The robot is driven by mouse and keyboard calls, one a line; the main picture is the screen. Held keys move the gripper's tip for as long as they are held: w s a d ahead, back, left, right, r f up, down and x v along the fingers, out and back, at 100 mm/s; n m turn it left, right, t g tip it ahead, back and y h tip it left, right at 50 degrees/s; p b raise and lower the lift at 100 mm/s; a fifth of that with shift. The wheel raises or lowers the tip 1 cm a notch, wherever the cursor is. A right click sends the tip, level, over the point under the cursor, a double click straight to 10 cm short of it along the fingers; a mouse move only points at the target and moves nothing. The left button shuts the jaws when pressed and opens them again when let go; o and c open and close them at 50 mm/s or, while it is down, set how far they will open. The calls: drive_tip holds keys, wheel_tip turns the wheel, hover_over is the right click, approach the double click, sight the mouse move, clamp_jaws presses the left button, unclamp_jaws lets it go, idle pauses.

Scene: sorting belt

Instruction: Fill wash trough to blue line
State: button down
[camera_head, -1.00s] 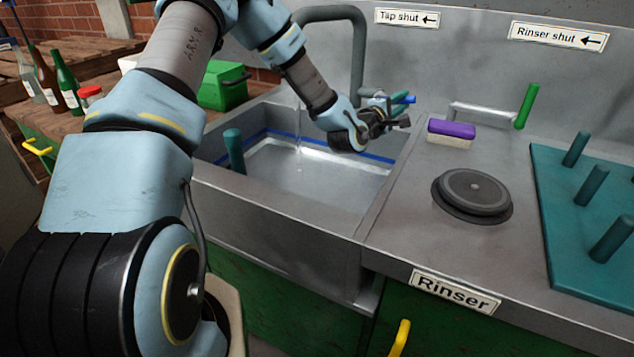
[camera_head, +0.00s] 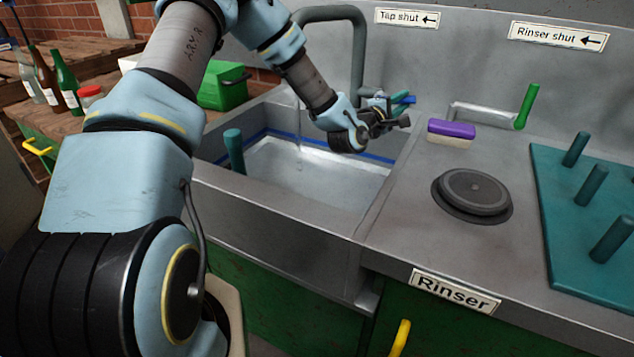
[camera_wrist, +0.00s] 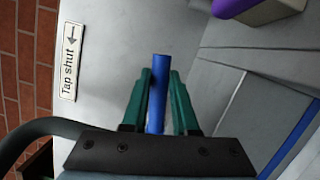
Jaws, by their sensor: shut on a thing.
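The wash trough (camera_head: 280,215) is a grey metal sink with a blue line (camera_head: 372,157) around its inner wall. Pale, rippled water (camera_head: 320,180) lies in it, its surface just below the line at the back. A thin stream falls from the curved tap spout (camera_head: 357,60), partly hidden by my arm. My gripper (camera_head: 402,98) is behind the trough, its teal fingers shut on the blue tap handle (camera_head: 409,99). In the wrist view the blue handle (camera_wrist: 158,92) stands between both fingers. A "Tap shut" sign (camera_head: 407,18) with a left-pointing arrow is on the backsplash.
A teal post (camera_head: 234,152) stands in the trough's left corner. A purple-topped sponge (camera_head: 451,130), green rinser handle (camera_head: 527,106), round black rinser (camera_head: 473,194) and teal peg board (camera_head: 590,240) are to the right. Bottles (camera_head: 67,82) and a green box (camera_head: 222,88) are left.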

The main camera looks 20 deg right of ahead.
drive_tip(key=shift+w+a, duration=0.1)
idle(0.3)
drive_tip(key=shift+w+a+r+n, duration=0.15)
drive_tip(key=shift+r+n, duration=0.2)
drive_tip(key=shift+n, duration=0.55)
drive_tip(key=shift+r+n+t, duration=0.4)
drive_tip(key=shift+r+n, duration=0.05)
drive_tip(key=shift+n, duration=0.25)
